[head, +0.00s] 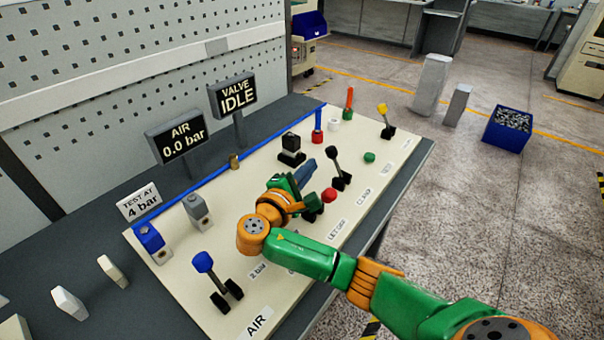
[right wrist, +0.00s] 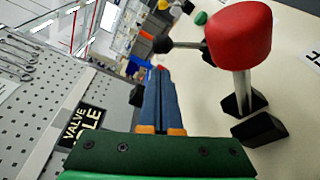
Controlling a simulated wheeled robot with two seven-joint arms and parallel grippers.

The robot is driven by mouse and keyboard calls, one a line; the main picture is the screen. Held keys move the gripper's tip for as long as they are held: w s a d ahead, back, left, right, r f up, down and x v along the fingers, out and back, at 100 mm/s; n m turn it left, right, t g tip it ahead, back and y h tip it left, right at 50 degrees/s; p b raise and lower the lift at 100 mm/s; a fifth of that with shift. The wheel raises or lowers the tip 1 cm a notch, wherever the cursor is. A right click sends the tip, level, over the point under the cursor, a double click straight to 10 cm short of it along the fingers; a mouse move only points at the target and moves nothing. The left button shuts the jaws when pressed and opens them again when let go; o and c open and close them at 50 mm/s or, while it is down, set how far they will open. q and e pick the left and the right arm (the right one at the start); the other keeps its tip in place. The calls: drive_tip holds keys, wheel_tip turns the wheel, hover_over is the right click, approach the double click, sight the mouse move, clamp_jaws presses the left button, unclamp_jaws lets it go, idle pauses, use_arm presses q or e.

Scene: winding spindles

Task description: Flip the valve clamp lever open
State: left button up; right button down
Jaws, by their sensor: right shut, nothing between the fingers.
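The black-knobbed lever (head: 337,166) stands on a black base beside the CLAMP label (head: 365,196), tilted slightly toward the back of the panel. Its knob and rod (right wrist: 182,44) show beyond my fingertips in the right wrist view. My right gripper (head: 306,168) is low over the panel, left of this lever and apart from it. Its blue-grey fingers (right wrist: 160,82) are shut together and empty. The black valve block (head: 290,150) stands just behind the gripper. My left gripper is not in view.
A red-knobbed lever (head: 329,196) stands close to my right gripper; its knob (right wrist: 238,42) looms large in the wrist view. A blue lever (head: 203,263) and yellow lever (head: 383,110) stand near the panel's ends. Signs read VALVE IDLE (head: 233,95) and AIR 0.0 bar (head: 181,137).

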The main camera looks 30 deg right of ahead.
sight(330, 152)
drive_tip(key=x, duration=0.4)
drive_tip(key=m, duration=0.1)
drive_tip(key=s+m, duration=0.1)
drive_tip(key=s+d+r+m, duration=0.1)
drive_tip(key=m, duration=0.1)
drive_tip(key=shift+r+t+h, duration=0.1)
drive_tip(key=shift+t+h, duration=0.2)
drive_tip(key=shift+t, duration=0.1)
drive_tip(key=shift+s+r, duration=0.2)
drive_tip(key=shift+r, duration=0.05)
